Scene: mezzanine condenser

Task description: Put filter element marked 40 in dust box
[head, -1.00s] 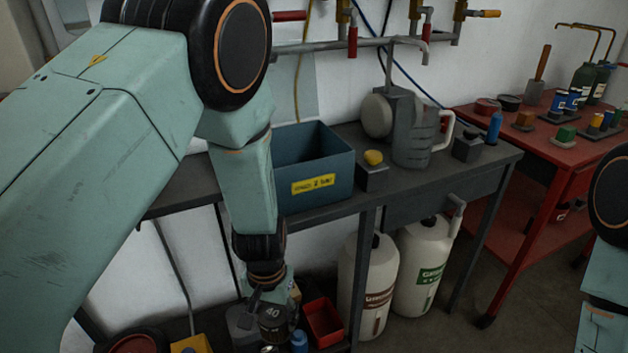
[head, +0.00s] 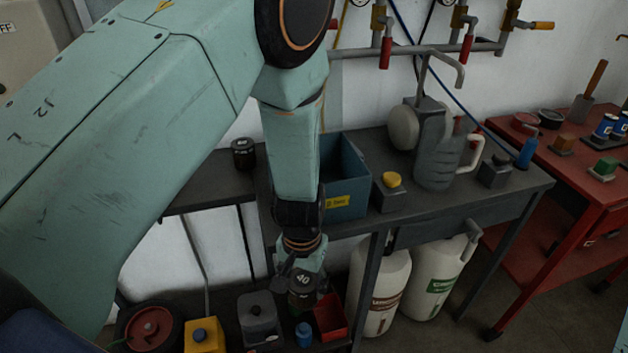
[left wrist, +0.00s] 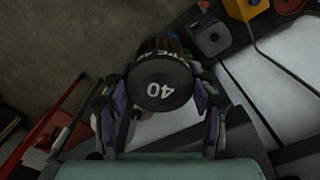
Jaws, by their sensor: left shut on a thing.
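The filter element (head: 302,282) is a dark cylinder with a white 40 on its end. My left gripper (head: 301,270) is shut on it, above the lower shelf and below the bench top. In the left wrist view the filter element (left wrist: 160,85) sits between both fingers, its 40 end facing the camera. A blue-grey open box (head: 347,190) with a yellow label stands on the bench, up and right of my gripper. The label's text is too small to read; it is likely the dust box. My left forearm hides its left part. My right gripper is not in view.
A yellow-topped button block (head: 390,190) and grey jug (head: 437,155) stand right of the box. A black can (head: 243,153) stands at left. Below are a red bin (head: 331,318), blue can (head: 304,334), grey block (head: 260,318) and yellow block (head: 204,337). The bench edge lies above my gripper.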

